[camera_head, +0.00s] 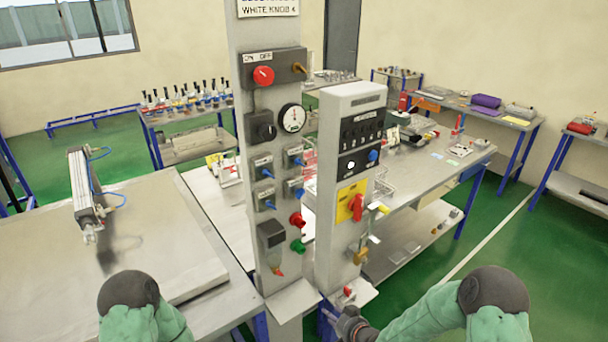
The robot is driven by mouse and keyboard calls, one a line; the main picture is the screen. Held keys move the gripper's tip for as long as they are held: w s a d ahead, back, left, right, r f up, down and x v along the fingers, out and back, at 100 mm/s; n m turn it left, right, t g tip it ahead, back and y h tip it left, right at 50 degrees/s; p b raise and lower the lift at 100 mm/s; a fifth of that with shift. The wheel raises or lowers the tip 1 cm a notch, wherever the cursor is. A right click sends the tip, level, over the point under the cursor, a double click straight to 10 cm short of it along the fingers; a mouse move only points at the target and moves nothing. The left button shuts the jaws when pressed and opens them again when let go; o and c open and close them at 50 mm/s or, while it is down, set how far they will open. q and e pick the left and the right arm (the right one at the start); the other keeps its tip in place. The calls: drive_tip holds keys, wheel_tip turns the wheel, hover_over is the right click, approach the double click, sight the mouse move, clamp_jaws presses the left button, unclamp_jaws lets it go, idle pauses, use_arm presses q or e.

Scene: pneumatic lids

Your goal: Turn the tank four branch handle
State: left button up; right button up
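A tall grey control post (270,240) stands in the middle, with several small valves with blue handles below a round gauge (292,118). Two of these are the upper left blue handle (264,161) and the lower right blue handle (298,193). Their labels are too small to read, so I cannot tell which is the tank four branch handle. My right gripper (340,320) is low at the bottom centre, below the white post and apart from the blue handles. Its fingers are too small and dark to judge. My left arm shows at the bottom left, but its gripper is out of view.
A white post (338,250) with a red handle (356,207) on a yellow plate stands right beside the grey one. The grey post also bears a red knob (263,76). A metal table (150,270) with a cylinder (82,190) is at left. Benches stand behind.

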drive_tip(key=w+a+r+t+y+p, duration=0.1)
drive_tip(key=w+r+t+p, duration=0.15)
drive_tip(key=r, duration=0.65)
drive_tip(key=w+r+t+y+p, duration=0.1)
drive_tip(key=w+r+p, duration=0.3)
drive_tip(key=r, duration=0.5)
drive_tip(key=n+t+y+p, duration=0.1)
drive_tip(key=y+p, duration=0.2)
drive_tip(key=p, duration=0.2)
approach(299, 192)
drive_tip(key=p+x, duration=0.1)
drive_tip(key=x, duration=0.6)
drive_tip(key=shift+w+a+f+p, duration=0.1)
drive_tip(key=shift+w+f+p, duration=0.15)
drive_tip(key=shift+w+p, duration=0.15)
clamp_jaws()
